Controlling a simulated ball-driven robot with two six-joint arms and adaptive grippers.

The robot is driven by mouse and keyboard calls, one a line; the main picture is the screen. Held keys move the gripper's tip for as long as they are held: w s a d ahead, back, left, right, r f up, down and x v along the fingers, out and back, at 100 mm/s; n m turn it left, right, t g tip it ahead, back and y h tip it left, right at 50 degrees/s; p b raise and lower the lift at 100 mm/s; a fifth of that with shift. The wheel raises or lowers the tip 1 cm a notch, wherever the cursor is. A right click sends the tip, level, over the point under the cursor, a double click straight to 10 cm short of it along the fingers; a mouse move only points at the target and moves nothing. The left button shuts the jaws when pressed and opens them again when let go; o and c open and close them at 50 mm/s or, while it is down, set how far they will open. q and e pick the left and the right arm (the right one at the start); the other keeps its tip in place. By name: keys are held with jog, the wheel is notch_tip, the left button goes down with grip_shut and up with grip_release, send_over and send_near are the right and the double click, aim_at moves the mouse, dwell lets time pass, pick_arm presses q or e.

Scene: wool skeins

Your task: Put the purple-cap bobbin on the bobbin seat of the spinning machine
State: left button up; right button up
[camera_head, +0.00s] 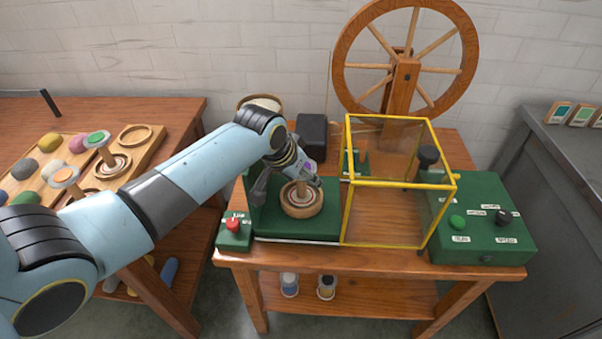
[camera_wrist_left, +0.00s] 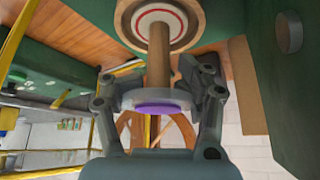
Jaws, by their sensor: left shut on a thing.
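The purple-cap bobbin (camera_head: 301,203) is upright over the green left platform (camera_head: 290,228) of the spinning machine. It has a round wooden base with pale rings and a wooden stem. My left gripper (camera_head: 303,169) reaches down from above and is shut on the bobbin's cap. In the left wrist view the two fingers (camera_wrist_left: 158,100) flank the grey disc with the purple cap (camera_wrist_left: 158,109), and the bobbin's stem leads to its base. The bobbin seat is hidden beneath the base; I cannot tell whether they touch. My right gripper is not in view.
A yellow-framed clear box (camera_head: 392,244) stands just right of the bobbin. A red-button box (camera_head: 234,232) is at the left front. The large wheel (camera_head: 404,75) rises behind. A green control box (camera_head: 484,225) is at right. Other bobbins stand on a wooden board (camera_head: 140,158) at left.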

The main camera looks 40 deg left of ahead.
pick_arm(q)
jog(key=o, duration=1.5)
jog(key=shift+o, duration=0.4)
jog(key=shift+s+r, duration=0.1)
jog(key=shift+r, duration=0.2)
jog(key=p+v, duration=0.1)
jog(key=v, duration=1)
jog(key=shift+s+r, duration=0.15)
jog(key=shift+r, duration=0.15)
jog(key=shift+d+f, duration=0.1)
